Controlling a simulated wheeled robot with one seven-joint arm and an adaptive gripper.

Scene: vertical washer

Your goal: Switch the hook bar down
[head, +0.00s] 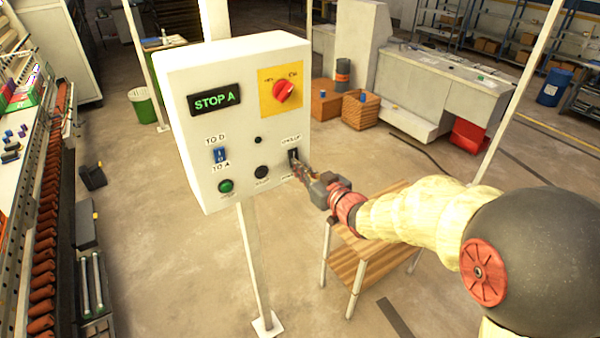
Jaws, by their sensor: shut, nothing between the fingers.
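A white control box (214,110) stands on a thin white post. At the right of its front face is a small black switch (293,156) under a label that seems to read "UNHOOK" or similar. My gripper (296,170) is shut, with its fingertips at or just below this switch. I cannot tell whether they touch it. The fingers partly cover the switch's lower part and the label below, so its position is unclear.
A wooden table (362,254) stands below my arm. A roller conveyor (45,220) lies left.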

